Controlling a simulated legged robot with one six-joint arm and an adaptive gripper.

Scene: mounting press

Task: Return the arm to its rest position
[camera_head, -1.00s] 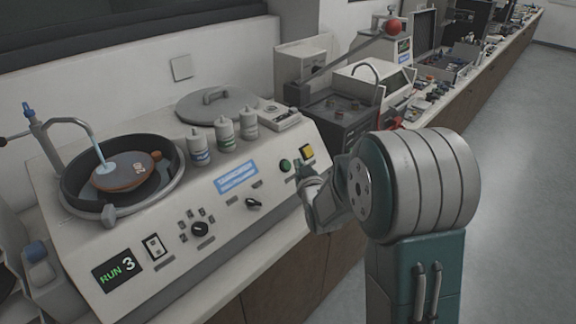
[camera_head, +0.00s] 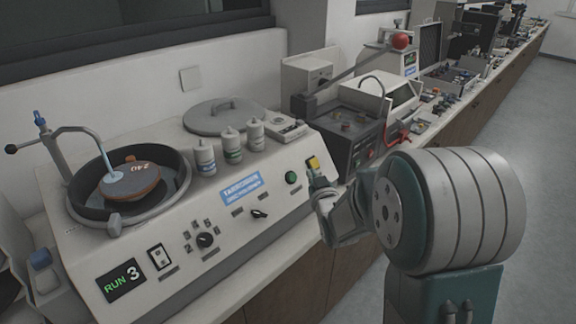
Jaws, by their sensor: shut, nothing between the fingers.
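My arm rises at the right of the view, its large grey and teal joint in front of the bench. My gripper (camera_head: 312,168) is shut and empty, its tip close to the yellow button (camera_head: 313,163) on the sloped front panel of the white machine (camera_head: 150,235). The wrist partly covers the panel's right end. I cannot tell whether the tip touches the panel. The green button (camera_head: 291,177) is just left of the gripper. The display (camera_head: 121,282) reads "RUN 3".
A round basin (camera_head: 78,203) with a brown disc (camera_head: 132,182) and a spout is at left. Several white bottles (camera_head: 204,158) and a grey lid (camera_head: 221,116) stand on top. Open floor (camera_head: 553,130) lies at right.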

